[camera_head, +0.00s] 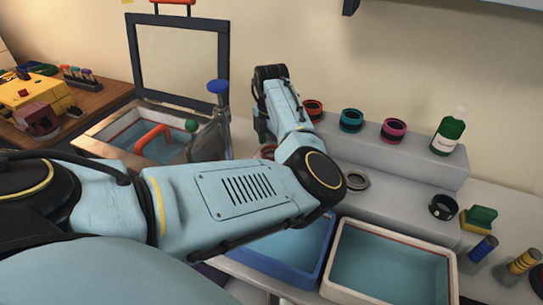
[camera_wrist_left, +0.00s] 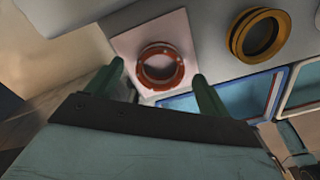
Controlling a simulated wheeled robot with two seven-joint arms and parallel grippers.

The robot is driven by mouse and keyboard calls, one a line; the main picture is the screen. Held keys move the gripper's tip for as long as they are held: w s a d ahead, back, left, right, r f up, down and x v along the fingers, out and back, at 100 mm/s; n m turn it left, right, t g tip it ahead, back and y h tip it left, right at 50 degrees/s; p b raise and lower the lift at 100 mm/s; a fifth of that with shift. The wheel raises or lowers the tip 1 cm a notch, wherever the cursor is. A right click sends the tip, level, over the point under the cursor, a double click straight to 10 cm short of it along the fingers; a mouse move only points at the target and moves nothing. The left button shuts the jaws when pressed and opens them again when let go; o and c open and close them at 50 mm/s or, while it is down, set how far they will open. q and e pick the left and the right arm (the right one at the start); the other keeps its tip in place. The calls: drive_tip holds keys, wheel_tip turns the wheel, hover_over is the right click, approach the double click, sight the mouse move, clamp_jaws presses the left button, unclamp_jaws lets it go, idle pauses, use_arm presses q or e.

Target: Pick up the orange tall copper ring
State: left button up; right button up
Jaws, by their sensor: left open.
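An orange-red copper-looking ring (camera_wrist_left: 160,67) lies on a pale square pad (camera_wrist_left: 128,38) in the left wrist view. Its open middle faces the camera. My left gripper (camera_wrist_left: 158,74) is open, one green finger on each side of the ring in that view. I see no contact, and the height gap cannot be told. In the head view the ring (camera_head: 267,151) shows only partly, behind my left arm, and the fingers are mostly hidden there. My right gripper is not in view.
A raised grey shelf holds orange (camera_head: 313,110), teal (camera_head: 352,120) and pink (camera_head: 393,130) banded rings and a green bottle (camera_head: 449,133). Blue-rimmed (camera_head: 270,278) and white-rimmed (camera_head: 338,293) trays stand in front.

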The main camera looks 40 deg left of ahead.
use_arm(q)
drive_tip(key=shift+f, duration=0.8)
drive_tip(key=c, duration=1.1)
drive_tip(key=shift+r, duration=0.1)
